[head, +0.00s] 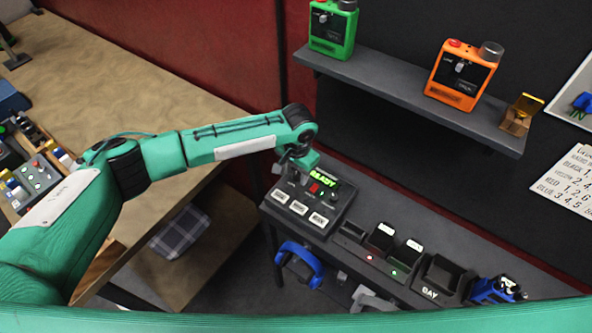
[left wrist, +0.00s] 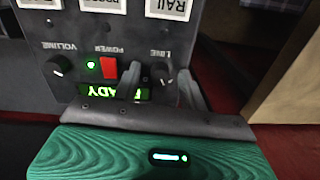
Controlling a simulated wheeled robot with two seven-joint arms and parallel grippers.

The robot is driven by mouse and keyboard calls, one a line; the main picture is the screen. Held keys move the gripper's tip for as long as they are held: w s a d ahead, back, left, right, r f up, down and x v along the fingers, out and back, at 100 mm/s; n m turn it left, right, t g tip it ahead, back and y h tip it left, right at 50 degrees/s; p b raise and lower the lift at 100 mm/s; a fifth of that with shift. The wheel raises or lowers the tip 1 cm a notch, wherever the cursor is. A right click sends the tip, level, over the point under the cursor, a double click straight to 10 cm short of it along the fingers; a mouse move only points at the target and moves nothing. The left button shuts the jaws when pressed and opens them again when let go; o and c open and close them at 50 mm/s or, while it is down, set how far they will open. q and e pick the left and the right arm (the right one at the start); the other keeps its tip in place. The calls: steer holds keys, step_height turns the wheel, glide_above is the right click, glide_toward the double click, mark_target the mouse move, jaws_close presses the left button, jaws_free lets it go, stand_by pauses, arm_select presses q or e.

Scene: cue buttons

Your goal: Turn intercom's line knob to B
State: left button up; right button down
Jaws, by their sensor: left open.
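The intercom (head: 272,196) is a dark box with a lit green READY display (head: 325,178), a red power switch (head: 314,188) and white buttons along its front. In the left wrist view it appears upside down, with the LINE knob (left wrist: 162,73) beside the red switch (left wrist: 109,67). My left gripper (head: 288,167) is over the left part of the panel and hides the knob in the head view. It is open, its two fingers (left wrist: 160,80) on either side of the LINE knob. Whether they touch it, and the knob's setting, I cannot tell. My right gripper is not in view.
The VOLUME knob (left wrist: 58,67) is on the same panel. To the right stand card-like devices (head: 381,237), a dark tray (head: 440,277) and a blue object (head: 494,290). A shelf (head: 400,83) above carries green (head: 332,28) and orange (head: 462,74) boxes. Blue headphones (head: 301,262) hang below.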

arm_select(q)
steer(key=c, duration=0.9)
jaws_close()
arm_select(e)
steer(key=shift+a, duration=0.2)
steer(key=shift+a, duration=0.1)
arm_select(q)
steer(key=shift+m, duration=0.3)
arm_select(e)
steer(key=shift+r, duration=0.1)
arm_select(q)
steer(key=shift+r+m+p, duration=0.1)
steer(key=shift+m+p, duration=0.35)
steer(key=shift+m, duration=0.55)
steer(key=m, duration=0.4)
steer(key=shift+m+p, duration=0.3)
steer(key=shift+p, duration=0.05)
steer(key=m, duration=0.4)
steer(key=shift+w, duration=0.1)
steer(key=shift+m, duration=0.3)
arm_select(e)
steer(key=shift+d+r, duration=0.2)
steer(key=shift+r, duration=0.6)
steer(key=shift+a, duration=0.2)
